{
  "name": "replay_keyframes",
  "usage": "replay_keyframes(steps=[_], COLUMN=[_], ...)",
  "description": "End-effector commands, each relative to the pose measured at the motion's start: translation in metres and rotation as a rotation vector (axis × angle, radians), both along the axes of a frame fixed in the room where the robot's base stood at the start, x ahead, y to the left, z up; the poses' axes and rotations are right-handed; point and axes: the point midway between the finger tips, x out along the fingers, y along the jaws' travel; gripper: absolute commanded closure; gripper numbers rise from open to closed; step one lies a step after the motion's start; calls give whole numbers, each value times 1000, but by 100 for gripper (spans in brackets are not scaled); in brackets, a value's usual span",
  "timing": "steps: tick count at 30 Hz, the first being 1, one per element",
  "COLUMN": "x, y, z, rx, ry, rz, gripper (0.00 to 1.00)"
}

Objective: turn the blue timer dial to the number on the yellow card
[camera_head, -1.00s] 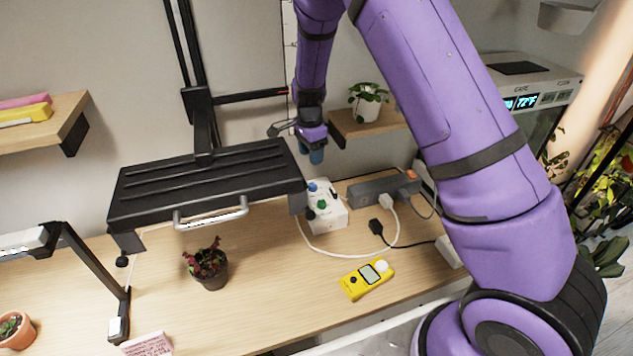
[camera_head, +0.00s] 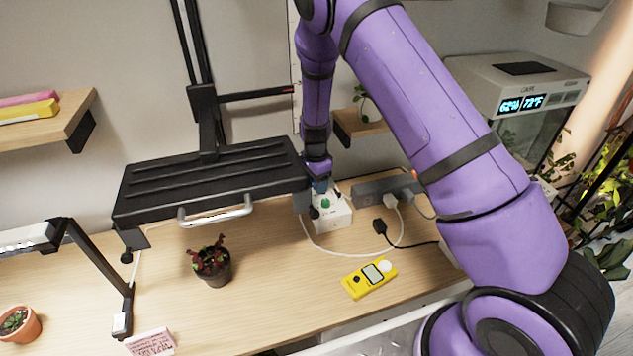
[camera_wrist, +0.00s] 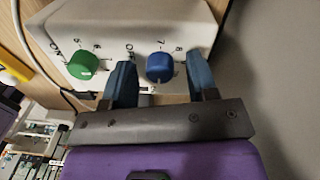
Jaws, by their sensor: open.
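The white timer box (camera_head: 335,217) stands on the table at the wall, right of the black lamp head. In the wrist view the box (camera_wrist: 125,22) fills the top, with a blue dial (camera_wrist: 160,67) and a green dial (camera_wrist: 83,65). Printed marks around the dials are partly readable, including OFF, 7 and 8. My gripper (camera_wrist: 160,60) is open, one finger on each side of the blue dial, with small gaps showing. In the head view my gripper (camera_head: 320,184) is over the box and hides the blue dial. I see no yellow card with a number.
A black lamp head (camera_head: 215,180) is close on the left of my gripper. A power strip (camera_head: 375,188) with plugs and cables lies right of the box. A yellow meter (camera_head: 368,279), a potted plant (camera_head: 213,265) and a pink note (camera_head: 150,342) are in front.

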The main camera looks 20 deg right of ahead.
Motion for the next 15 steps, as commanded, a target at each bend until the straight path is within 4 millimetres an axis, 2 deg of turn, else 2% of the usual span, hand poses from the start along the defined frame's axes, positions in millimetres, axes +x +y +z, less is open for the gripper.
replay_keyframes(steps=[5,11,15], x=[0,0,0], y=[0,0,0], z=[0,0,0], rx=[0,0,0], ry=[0,0,0], rz=[0,0,1], gripper=[49,95,96])
